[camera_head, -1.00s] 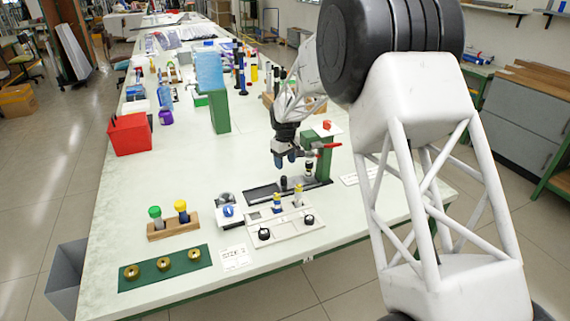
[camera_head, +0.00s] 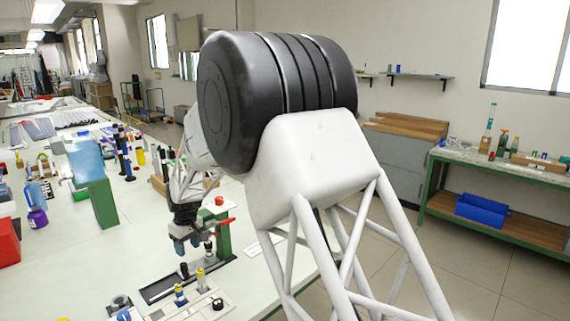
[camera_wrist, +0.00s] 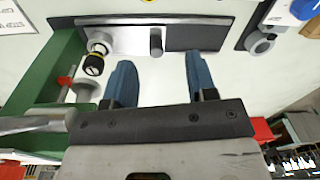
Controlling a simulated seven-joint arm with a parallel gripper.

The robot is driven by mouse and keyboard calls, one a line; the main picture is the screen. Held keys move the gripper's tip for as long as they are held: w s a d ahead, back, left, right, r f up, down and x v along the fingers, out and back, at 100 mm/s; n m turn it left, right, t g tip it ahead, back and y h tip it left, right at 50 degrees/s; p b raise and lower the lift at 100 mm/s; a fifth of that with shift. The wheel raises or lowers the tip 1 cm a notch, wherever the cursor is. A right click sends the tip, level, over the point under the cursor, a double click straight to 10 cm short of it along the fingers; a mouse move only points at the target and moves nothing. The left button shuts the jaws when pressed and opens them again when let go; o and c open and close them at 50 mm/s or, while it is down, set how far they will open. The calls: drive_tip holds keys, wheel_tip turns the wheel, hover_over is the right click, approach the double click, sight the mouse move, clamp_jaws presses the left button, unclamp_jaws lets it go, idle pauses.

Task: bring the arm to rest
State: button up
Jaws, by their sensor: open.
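My gripper (camera_wrist: 156,85) shows in the wrist view with its two blue fingers spread apart and nothing between them. It hangs above the white bench (camera_head: 90,258), near a green press-like fixture (camera_wrist: 50,60) with a red-tipped lever. Beyond the fingertips lies a dark and silver plate (camera_wrist: 205,32) with a short grey post standing on it. In the head view my gripper (camera_head: 187,244) is small and sits just left of the green fixture (camera_head: 223,238).
A blue-and-green box (camera_head: 95,185) and several bottles stand behind on the bench. A red bin (camera_head: 8,242) is at the left edge. A second bench with a blue crate (camera_head: 485,210) stands at the right. Open floor lies between the benches.

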drive_tip(key=s+d+r+m+t, duration=0.1)
drive_tip(key=s+d+r+m, duration=0.1)
drive_tip(key=s+d+r, duration=0.7)
drive_tip(key=s+d+r+m, duration=0.25)
drive_tip(key=s+d, duration=0.35)
drive_tip(key=d, duration=0.8)
drive_tip(key=s+d+r+m+t, duration=0.1)
drive_tip(key=s+d+r+m, duration=0.1)
drive_tip(key=s+d+r, duration=0.55)
drive_tip(key=s+d+f+m, duration=0.2)
drive_tip(key=s+d+m, duration=0.3)
drive_tip(key=s+d, duration=1.4)
drive_tip(key=s, duration=0.3)
drive_tip(key=shift+d+f+t+h, duration=0.15)
drive_tip(key=shift+f+t+h, duration=0.15)
drive_tip(key=shift+t+h, duration=0.1)
